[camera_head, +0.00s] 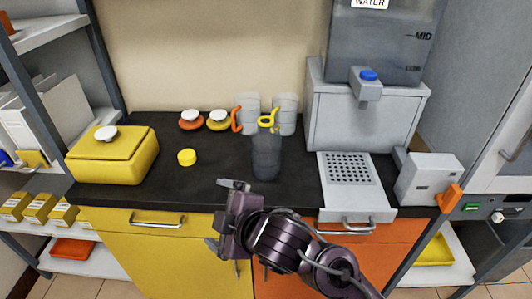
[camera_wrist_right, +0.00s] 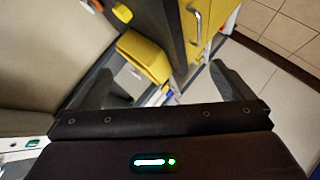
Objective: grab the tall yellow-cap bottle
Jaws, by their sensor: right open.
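A tall, see-through dark bottle (camera_head: 267,158) stands upright on the black counter, left of the water dispenser. A yellow ring-like piece (camera_head: 268,120) shows at its top; it may be the handle of a mug behind, and I cannot tell if a cap is on the bottle. A round yellow cap (camera_head: 187,157) lies on the counter to the left. My right gripper (camera_head: 221,215) is open and empty at the counter's front edge, nearer than the bottle and to its left. Its fingers also show in the right wrist view (camera_wrist_right: 165,88), with no bottle between them. My left gripper is out of view.
Clear mugs (camera_head: 249,110) (camera_head: 286,112) stand behind the bottle, beside orange (camera_head: 191,121) and yellow (camera_head: 219,121) lids with white knobs. A yellow box (camera_head: 112,160) sits left. The dispenser (camera_head: 362,115) and its drip tray (camera_head: 352,190) stand right. The front middle counter is clear.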

